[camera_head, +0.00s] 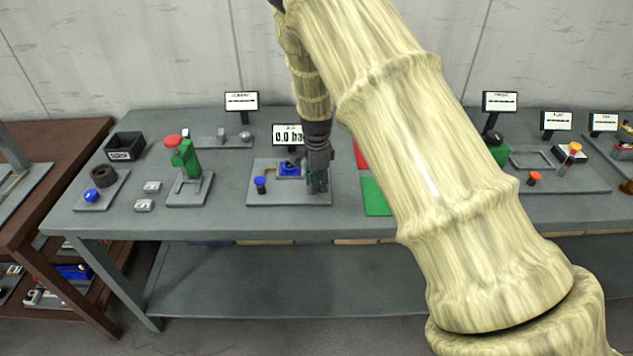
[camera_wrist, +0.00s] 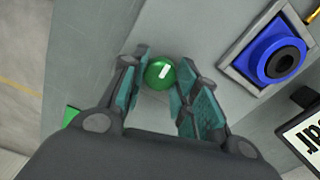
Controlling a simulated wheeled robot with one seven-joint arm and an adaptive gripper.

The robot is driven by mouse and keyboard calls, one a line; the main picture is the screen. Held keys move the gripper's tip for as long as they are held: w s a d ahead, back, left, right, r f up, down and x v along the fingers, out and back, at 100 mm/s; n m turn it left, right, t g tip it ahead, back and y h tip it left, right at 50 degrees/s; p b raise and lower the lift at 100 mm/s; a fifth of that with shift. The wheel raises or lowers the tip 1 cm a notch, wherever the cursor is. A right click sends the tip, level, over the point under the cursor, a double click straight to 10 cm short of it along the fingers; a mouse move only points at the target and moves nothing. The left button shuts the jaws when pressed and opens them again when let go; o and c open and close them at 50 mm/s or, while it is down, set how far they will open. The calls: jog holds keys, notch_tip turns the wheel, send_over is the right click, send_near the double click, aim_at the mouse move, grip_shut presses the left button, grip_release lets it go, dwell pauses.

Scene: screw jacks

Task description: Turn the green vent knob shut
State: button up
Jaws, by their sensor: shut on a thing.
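The green vent knob (camera_wrist: 158,74) is round with a short white mark on top. It shows in the wrist view between my two teal-padded fingers. My gripper (camera_wrist: 162,62) is shut on it, one finger on each side. In the head view my gripper (camera_head: 318,188) points down at the right part of a grey plate (camera_head: 279,198) on the bench, and the knob is hidden there. The mark's exact angle relative to the plate is hard to tell.
A blue round part in a grey frame (camera_wrist: 232,66) is beside the knob. A blue-topped knob (camera_head: 260,182) is left on the plate. A green-and-red jack (camera_head: 186,158) stands further left. My arm hides the bench's middle right.

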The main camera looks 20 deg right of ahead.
jog(key=shift+w+r+m, duration=0.1)
jog(key=shift+m, duration=0.3)
jog(key=o, duration=1)
notch_tip(320, 180, up, 12)
jog(key=shift+f, duration=0.1)
dwell(0.5)
